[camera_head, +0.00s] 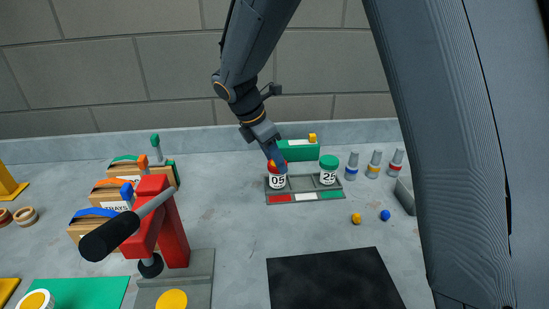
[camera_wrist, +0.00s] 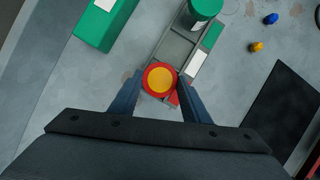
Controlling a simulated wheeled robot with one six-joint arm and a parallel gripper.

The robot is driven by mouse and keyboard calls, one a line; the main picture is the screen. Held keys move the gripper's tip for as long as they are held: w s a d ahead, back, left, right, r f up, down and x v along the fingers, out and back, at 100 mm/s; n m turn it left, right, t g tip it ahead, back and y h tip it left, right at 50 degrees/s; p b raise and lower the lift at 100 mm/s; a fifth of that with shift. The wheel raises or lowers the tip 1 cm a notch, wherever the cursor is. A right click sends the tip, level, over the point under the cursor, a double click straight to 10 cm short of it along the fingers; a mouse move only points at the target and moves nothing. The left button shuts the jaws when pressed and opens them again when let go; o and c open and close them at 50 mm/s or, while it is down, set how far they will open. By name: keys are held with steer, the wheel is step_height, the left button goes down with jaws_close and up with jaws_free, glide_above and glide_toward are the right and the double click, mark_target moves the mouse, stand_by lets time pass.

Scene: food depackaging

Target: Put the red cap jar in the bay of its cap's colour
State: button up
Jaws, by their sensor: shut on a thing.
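The red cap jar (camera_head: 278,181), white with the label "05", stands upright at the left end of the grey tray (camera_head: 304,189). The tray's front edge has red, white and green marks, and the jar is behind the red mark (camera_head: 279,199). In the wrist view the jar's red cap (camera_wrist: 148,84) has a yellow disc on top. My gripper (camera_wrist: 158,82) is shut on this jar from above. A green cap jar (camera_head: 328,171), labelled "25", stands in the tray's right bay behind the green mark. The middle bay looks empty. Whether the red cap jar touches the tray floor is unclear.
A green box (camera_head: 298,151) stands behind the tray. Several small bottles (camera_head: 374,165) are at its right. Yellow (camera_head: 356,218) and blue (camera_head: 385,215) pieces lie in front. A black mat (camera_head: 334,281) is nearer. A red press (camera_head: 170,228) and cartons (camera_head: 112,194) stand left.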

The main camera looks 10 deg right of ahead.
steer(key=o, duration=1.5)
steer(key=shift+c, duration=0.2)
steer(key=b+v, duration=0.4)
steer(key=v, duration=0.8)
steer(key=s+d+f+m+y, duration=0.1)
steer(key=s+d+f+m, duration=0.4)
steer(key=m, duration=0.2)
steer(key=s+d+f+m+y, duration=0.1)
steer(key=s+d+f+m, duration=0.4)
steer(key=s+f+m, duration=0.1)
steer(key=s+d+f+m+y, duration=0.2)
steer(key=s+d+f+m, duration=0.3)
steer(key=m, duration=0.3)
steer(key=shift+s+d+f+m, duration=0.3)
steer(key=shift+s+d+m, duration=0.1)
steer(key=shift+s+d, duration=0.2)
steer(key=shift+s+d+f+m, duration=0.15)
steer(key=shift+s+f+m, duration=0.1)
steer(key=shift+m, duration=0.15)
